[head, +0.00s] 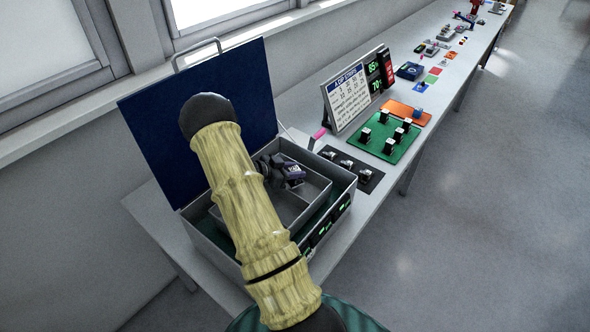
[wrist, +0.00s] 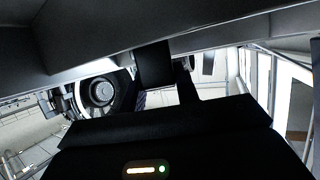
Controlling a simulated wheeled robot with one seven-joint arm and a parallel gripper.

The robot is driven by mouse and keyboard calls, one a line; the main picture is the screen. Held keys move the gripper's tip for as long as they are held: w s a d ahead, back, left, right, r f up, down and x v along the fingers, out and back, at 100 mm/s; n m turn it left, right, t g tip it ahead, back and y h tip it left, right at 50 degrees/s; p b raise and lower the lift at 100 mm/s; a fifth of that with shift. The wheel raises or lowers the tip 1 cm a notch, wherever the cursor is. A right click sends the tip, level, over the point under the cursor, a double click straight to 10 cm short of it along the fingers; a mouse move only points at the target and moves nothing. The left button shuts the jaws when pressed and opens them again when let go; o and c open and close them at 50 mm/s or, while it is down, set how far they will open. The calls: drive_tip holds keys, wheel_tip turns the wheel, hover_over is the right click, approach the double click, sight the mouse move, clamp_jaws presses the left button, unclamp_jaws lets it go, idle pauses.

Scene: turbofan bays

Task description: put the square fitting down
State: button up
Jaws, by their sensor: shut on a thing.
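My gripper (head: 280,170) is low inside the open grey case, over its inner tray (head: 318,190). In the wrist view my gripper (wrist: 170,75) shows as dark fingers close together near a grey wall. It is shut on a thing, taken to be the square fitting. The fitting itself cannot be made out in either view, as the fingers and my arm hide it. Whether it touches the tray floor cannot be told.
The case has a raised blue lid (head: 195,120) behind. Right of it lie a black mat (head: 347,180) with small fittings and a green mat (head: 373,151) with several black-and-white blocks. A sign (head: 347,98) stands behind. The grey bench (head: 345,232) runs to the far right.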

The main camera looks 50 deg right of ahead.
drive_tip(key=shift+w+f, duration=0.1)
drive_tip(key=shift+f, duration=0.1)
drive_tip(key=shift+f+b, duration=0.3)
drive_tip(key=shift+f, duration=0.05)
drive_tip(key=o, duration=1.1)
drive_tip(key=shift+r, duration=0.1)
drive_tip(key=shift+r, duration=0.25)
drive_tip(key=b+v, duration=0.1)
drive_tip(key=v, duration=0.5)
drive_tip(key=b+v, duration=0.1)
drive_tip(key=v, duration=0.5)
drive_tip(key=shift+r+b, duration=0.25)
drive_tip(key=shift+b, duration=0.05)
